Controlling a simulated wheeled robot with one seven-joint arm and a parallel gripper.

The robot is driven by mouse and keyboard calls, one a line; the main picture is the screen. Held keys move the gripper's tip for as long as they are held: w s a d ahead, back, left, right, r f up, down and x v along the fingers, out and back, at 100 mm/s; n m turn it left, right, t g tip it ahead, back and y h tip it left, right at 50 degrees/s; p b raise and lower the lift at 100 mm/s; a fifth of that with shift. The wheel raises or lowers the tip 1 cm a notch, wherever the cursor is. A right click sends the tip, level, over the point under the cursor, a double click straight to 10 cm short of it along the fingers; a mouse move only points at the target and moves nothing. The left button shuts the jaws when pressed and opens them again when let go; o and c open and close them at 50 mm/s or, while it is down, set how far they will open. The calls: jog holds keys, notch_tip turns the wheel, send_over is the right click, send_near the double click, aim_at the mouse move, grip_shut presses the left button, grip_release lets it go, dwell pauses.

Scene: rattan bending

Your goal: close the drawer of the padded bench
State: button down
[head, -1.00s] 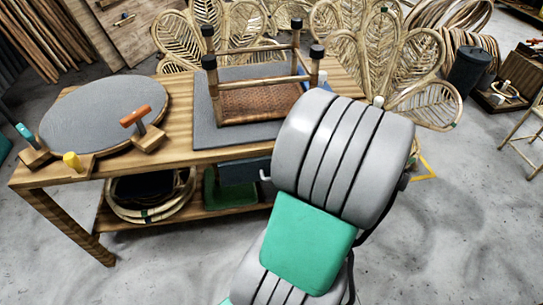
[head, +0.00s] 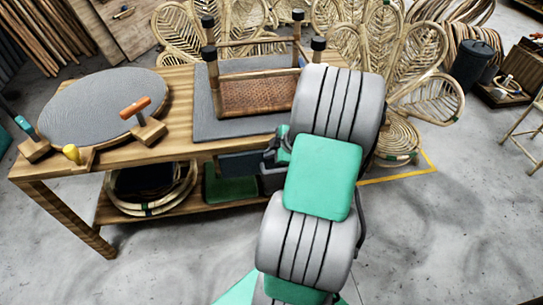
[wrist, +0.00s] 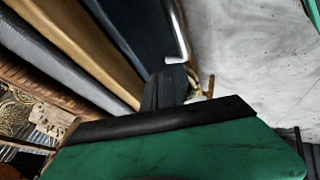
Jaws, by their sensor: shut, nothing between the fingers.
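The padded bench (head: 180,150) is a wooden workbench with grey pads on top. Its dark blue-grey drawer (head: 240,164) is under the front edge of the top, partly hidden by my arm. In the wrist view the drawer (wrist: 135,30) is a dark panel beside the wooden edge, with a bright metal bar handle (wrist: 182,35). How far the drawer stands out is hard to tell. My gripper (head: 272,157) is at the right end of the drawer in the head view. In the wrist view its dark fingers (wrist: 166,88) are shut and empty, close to the handle's end; contact is unclear.
A small woven-seat stool frame (head: 262,90) lies on the grey mat. A round pad (head: 105,105) with clamps is at the left. Rattan coils (head: 150,190) and a green bin (head: 230,190) sit on the lower shelf. The floor in front is clear.

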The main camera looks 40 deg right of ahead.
jog(key=shift+w+d+r+b, duration=0.15)
jog(key=shift+w+d+b, duration=0.2)
jog(key=shift+w+b, duration=0.15)
jog(key=shift+w+d+r+b, duration=0.15)
jog(key=shift+w+d+b, duration=0.2)
jog(key=shift+w, duration=0.15)
jog(key=s+a, duration=0.2)
jog(key=s, duration=0.1)
jog(key=shift+s+f, duration=0.2)
jog(key=shift+s, duration=0.05)
jog(key=a+v, duration=0.1)
jog(key=v, duration=0.9)
jog(key=w+a+r+m+g+p, duration=0.1)
jog(key=a+r+m+p, duration=0.1)
jog(key=a+r+p, duration=0.35)
jog(key=w+a+r+m+g+p, duration=0.2)
jog(key=a+r, duration=0.1)
jog(key=a, duration=0.6)
jog(key=s+a+r+m+p, duration=0.2)
jog(key=s+a+r+m, duration=0.1)
jog(key=a, duration=0.3)
jog(key=s+a+r+m+g+h+p, duration=0.1)
jog(key=s+a+r+m+p, duration=0.2)
jog(key=a+r, duration=0.2)
jog(key=shift+s+a+m, duration=0.2)
jog(key=shift+a+m, duration=0.1)
jog(key=shift+a, duration=0.8)
